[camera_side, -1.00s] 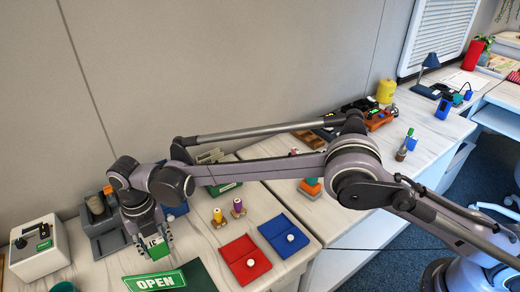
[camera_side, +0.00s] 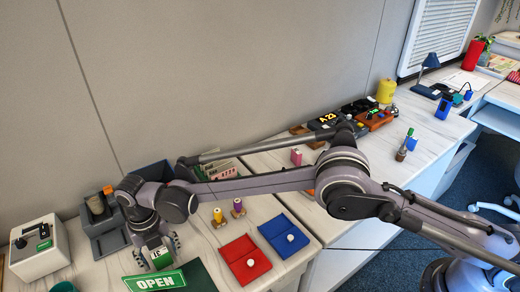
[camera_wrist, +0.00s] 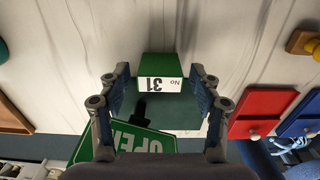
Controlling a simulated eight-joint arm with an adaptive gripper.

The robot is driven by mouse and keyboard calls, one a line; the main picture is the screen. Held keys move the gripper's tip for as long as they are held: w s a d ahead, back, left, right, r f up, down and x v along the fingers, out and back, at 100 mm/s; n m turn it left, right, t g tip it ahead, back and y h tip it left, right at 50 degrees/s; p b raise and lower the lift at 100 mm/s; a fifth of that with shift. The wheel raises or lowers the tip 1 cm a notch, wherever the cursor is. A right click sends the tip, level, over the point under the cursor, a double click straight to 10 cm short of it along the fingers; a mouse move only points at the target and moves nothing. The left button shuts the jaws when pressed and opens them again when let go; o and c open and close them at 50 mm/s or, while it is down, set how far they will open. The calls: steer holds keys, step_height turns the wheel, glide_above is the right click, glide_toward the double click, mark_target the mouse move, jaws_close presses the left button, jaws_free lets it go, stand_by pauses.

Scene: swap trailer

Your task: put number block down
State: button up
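The number block (camera_side: 160,258) is green with a white face reading "No 31". It sits low at the work surface by the back edge of the dark green board (camera_side: 203,279). In the wrist view the block (camera_wrist: 160,70) stands between the fingers of my gripper (camera_wrist: 160,98), with a gap showing on each side. My gripper (camera_side: 158,252) is open around or just in front of the block and low over the table. The block's underside is hidden, so its exact contact is not visible.
A green OPEN sign (camera_side: 155,282) lies right in front. A grey holder (camera_side: 103,235) and white box (camera_side: 40,250) are at left.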

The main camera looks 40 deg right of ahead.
mark_target(160, 254)
steer(key=shift+r, duration=0.1)
step_height(160, 254, up, 12)
steer(key=s+d+r+m+t, duration=0.1)
steer(key=d+r+m, duration=0.45)
steer(key=d, duration=0.25)
steer(key=d+r+m+t+y, duration=0.1)
steer(key=d+r+m, duration=0.4)
steer(key=d, duration=0.4)
steer(key=s+d+r+m+t, duration=0.1)
steer(key=d+r+m, duration=0.3)
steer(key=d+m, duration=0.35)
steer(key=s+d+f+m+t, duration=0.2)
steer(key=s+d+f+m, duration=0.1)
steer(key=s+d+m, duration=0.5)
steer(key=s+d+f+m+t+h, duration=0.1)
steer(key=s+d+f+m, duration=0.3)
steer(key=s+d+m, duration=0.4)
steer(key=d+m+t, duration=0.1)
steer(key=d+m, duration=0.1)
steer(key=d, duration=0.1)
steer(key=shift+s+d, duration=0.2)
steer(key=shift+s, duration=0.15)
